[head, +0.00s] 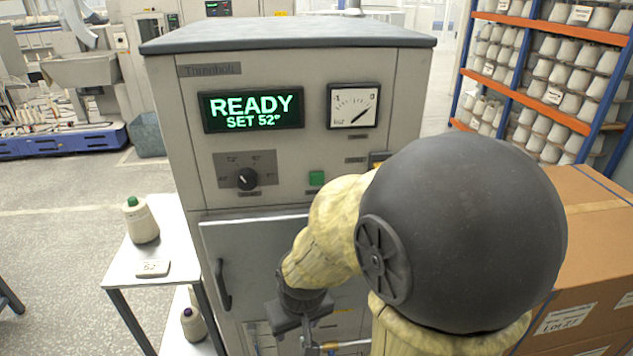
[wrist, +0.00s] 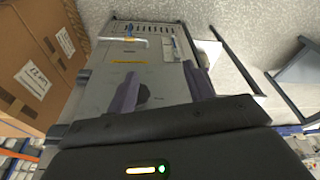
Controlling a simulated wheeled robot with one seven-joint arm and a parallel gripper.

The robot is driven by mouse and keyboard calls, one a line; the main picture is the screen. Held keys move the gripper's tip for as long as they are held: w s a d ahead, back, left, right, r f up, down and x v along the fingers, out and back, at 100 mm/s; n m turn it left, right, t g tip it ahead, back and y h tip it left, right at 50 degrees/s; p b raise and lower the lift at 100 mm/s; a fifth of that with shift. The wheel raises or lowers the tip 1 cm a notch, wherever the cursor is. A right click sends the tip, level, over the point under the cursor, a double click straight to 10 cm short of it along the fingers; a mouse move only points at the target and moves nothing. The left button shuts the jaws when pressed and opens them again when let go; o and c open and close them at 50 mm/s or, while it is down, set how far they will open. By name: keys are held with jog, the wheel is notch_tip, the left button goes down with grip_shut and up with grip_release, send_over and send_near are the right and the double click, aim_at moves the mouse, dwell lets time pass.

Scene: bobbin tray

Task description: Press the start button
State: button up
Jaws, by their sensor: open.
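The display (head: 252,109) reads "READY SET 52°". My gripper (head: 305,336) is low in front of the machine's lower part, below the green button and apart from it. In the wrist view my gripper (wrist: 163,85) is open, its two fingers spread with nothing held between them. The green button is not visible in the wrist view.
A dial gauge (head: 353,106) sits right of the display. The cabinet door (head: 250,250) is shut. A side table (head: 125,255) with a yarn cone (head: 139,220) stands left. Cardboard boxes (head: 595,240) stand right, near my arm.

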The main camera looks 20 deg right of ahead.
grip_shut()
dwell(1.4)
